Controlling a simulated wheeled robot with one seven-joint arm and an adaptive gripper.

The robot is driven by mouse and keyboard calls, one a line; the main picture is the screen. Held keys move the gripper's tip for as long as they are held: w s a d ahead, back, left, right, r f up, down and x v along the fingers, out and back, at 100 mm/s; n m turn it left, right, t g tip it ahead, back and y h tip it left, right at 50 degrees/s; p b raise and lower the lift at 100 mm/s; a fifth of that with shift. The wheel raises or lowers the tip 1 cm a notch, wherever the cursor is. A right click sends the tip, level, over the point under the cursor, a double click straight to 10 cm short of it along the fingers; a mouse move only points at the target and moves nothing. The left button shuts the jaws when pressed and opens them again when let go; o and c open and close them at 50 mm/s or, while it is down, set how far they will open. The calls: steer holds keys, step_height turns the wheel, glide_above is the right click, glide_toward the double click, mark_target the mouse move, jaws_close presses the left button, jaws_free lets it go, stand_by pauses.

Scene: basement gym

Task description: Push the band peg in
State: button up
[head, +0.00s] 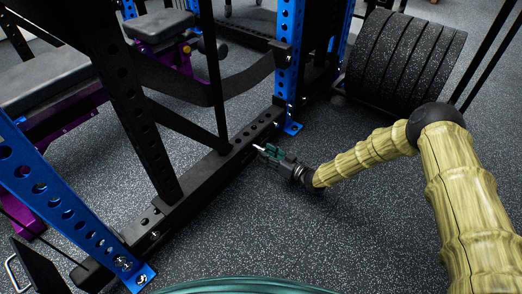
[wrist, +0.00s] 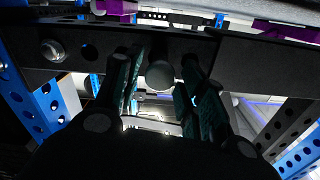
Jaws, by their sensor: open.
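The band peg (wrist: 159,75) shows in the wrist view as a round grey end standing out from the dark lower beam of the rack. In the head view, its pale tip (head: 258,147) shows at the beam's side. My gripper (wrist: 160,66) is open, with one teal finger on each side of the peg; a dark gap shows on both sides, so the fingers do not appear closed on it. In the head view, my gripper (head: 268,153) is low beside the beam, pointing at it. How deep the peg sits in its hole cannot be told.
The rack's black lower beam (head: 205,176) runs between blue uprights (head: 289,55). A bolt head (wrist: 53,50) and empty holes lie left of the peg. Black weight plates (head: 405,60) stand behind at right.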

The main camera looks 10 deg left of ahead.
steer(key=v, duration=0.7)
steer(key=shift+s+d, duration=0.15)
steer(key=shift+d, duration=0.15)
steer(key=shift+s, duration=0.1)
